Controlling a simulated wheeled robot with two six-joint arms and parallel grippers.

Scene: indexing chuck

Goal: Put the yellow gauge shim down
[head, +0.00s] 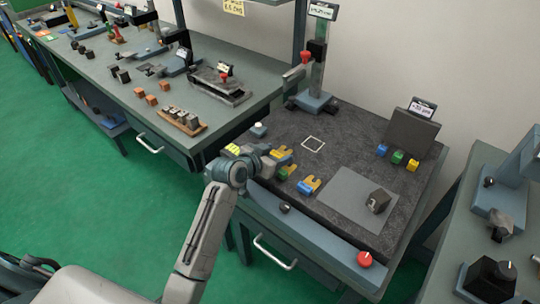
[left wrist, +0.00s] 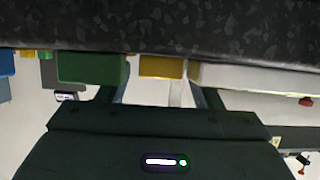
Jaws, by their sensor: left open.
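A yellow piece (head: 279,154), which I take to be the yellow gauge shim, lies at the near left of the dark mat, right at my left gripper (head: 268,160). A bit of blue shows against it. In the left wrist view, a yellow block (left wrist: 162,67) shows between the two open fingers (left wrist: 158,95), against the mat. I cannot tell whether the fingers touch it. The right gripper is not in view.
The dark speckled mat (head: 345,130) has a white square outline (head: 313,144) and a grey plate (head: 345,196) with a dark block (head: 378,201). Blue, green and yellow blocks (head: 397,157) stand before a dark upright panel (head: 410,133). A red knob (head: 364,259) is at the front edge.

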